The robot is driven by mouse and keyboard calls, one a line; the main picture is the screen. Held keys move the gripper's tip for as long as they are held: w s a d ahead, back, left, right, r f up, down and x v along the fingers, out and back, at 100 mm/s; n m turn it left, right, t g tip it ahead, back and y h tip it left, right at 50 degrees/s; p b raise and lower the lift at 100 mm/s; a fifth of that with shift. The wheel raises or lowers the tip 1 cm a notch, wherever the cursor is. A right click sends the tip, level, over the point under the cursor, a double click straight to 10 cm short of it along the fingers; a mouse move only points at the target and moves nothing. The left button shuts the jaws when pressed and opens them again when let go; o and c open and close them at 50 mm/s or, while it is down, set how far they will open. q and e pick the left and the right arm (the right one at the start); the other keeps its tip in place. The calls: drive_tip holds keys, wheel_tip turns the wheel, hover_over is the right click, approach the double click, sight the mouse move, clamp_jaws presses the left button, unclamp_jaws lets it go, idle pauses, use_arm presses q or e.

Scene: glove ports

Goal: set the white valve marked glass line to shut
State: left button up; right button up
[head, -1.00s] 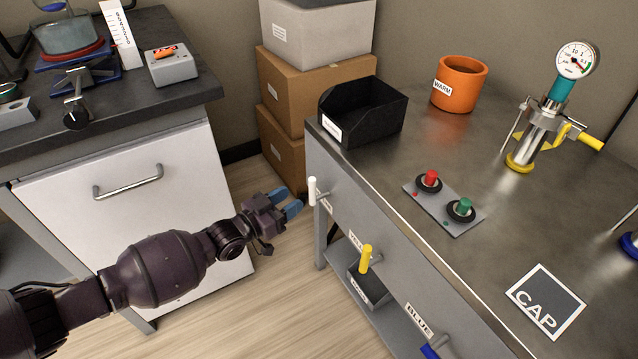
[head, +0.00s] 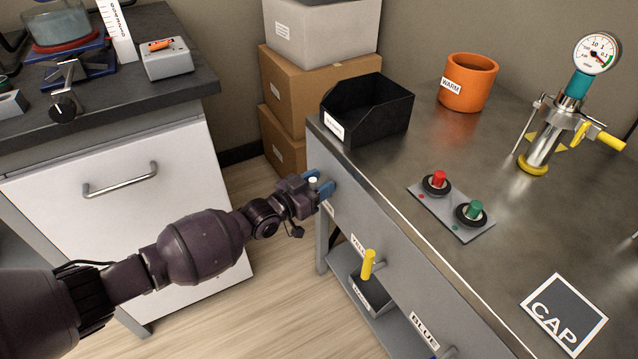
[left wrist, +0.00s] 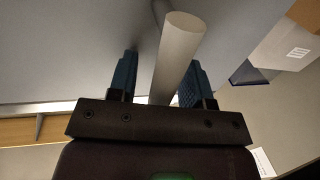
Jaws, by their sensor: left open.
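The white valve's handle (head: 313,181) stands out from the grey front panel of the right bench, at its far left end, and points up. In the left wrist view the white handle (left wrist: 177,60) lies between the two blue fingers, with a gap on each side. My left gripper (head: 320,185) is open around the handle, its fingertips close to the panel. The label below the white valve is mostly hidden by the gripper. My right gripper is not in view.
A yellow valve handle (head: 368,264) and a valve labelled BLUE (head: 424,328) sit further along the same panel. A black bin (head: 366,112), a red and green button plate (head: 450,208) and an orange pot (head: 467,83) stand on the bench. A white cabinet (head: 120,200) is at left.

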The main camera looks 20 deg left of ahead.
use_arm(q)
clamp_jaws()
